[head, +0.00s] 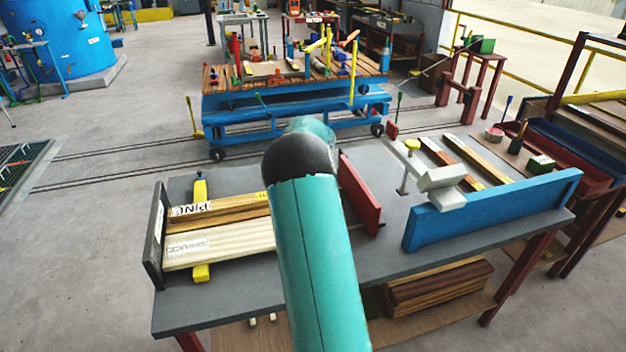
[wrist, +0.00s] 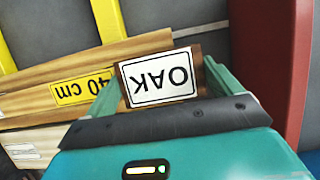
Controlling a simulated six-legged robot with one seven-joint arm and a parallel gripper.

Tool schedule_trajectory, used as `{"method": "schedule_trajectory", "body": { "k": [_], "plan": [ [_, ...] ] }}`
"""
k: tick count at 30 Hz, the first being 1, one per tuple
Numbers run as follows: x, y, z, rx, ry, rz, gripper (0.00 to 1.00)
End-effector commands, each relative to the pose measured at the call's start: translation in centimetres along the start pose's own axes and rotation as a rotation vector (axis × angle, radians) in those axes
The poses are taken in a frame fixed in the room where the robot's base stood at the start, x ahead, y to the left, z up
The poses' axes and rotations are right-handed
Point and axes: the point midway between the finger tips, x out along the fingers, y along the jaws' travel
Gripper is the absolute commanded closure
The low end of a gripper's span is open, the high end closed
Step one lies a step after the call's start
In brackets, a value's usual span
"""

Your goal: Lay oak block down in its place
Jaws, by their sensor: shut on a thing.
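In the wrist view my gripper (wrist: 160,82) is shut on the oak block (wrist: 158,82), a brown wooden piece with a white OAK label that reads upside down. A light brown board with a yellow "40 cm" label (wrist: 82,90) lies to its left, and a red upright plate (wrist: 298,70) is to its right. In the head view, my arm hides the gripper and the oak block. The board labelled PINE (head: 230,212) and the paler board labelled SPRUCE (head: 215,246) lie side by side at the bench's left. I cannot tell whether the oak block touches the bench.
The grey bench (head: 240,292) has a dark end plate (head: 154,235) at left, a red plate (head: 360,195) mid-bench and a blue rail (head: 490,212) at right. A blue trolley (head: 290,110) stands behind.

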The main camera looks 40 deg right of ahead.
Motion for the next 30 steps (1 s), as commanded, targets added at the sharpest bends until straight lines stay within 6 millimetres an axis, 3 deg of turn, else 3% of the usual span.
{"method": "schedule_trajectory", "body": {
  "k": [4, 5, 6, 17, 30],
  "plan": [
    [0.3, 0.0, -0.1, 0.0, 0.0, 0.0, 0.39],
    [0.2, 0.0, -0.1, 0.0, 0.001, 0.0, 0.04],
    [0.2, 0.0, -0.1, 0.0, 0.001, 0.0, 0.0],
    [-0.9, 0.0, 0.1, -0.001, 0.0, 0.0, 0.0],
    [-9.7, 0.0, 0.1, -0.001, -0.001, 0.001, 0.0]
  ]
}}
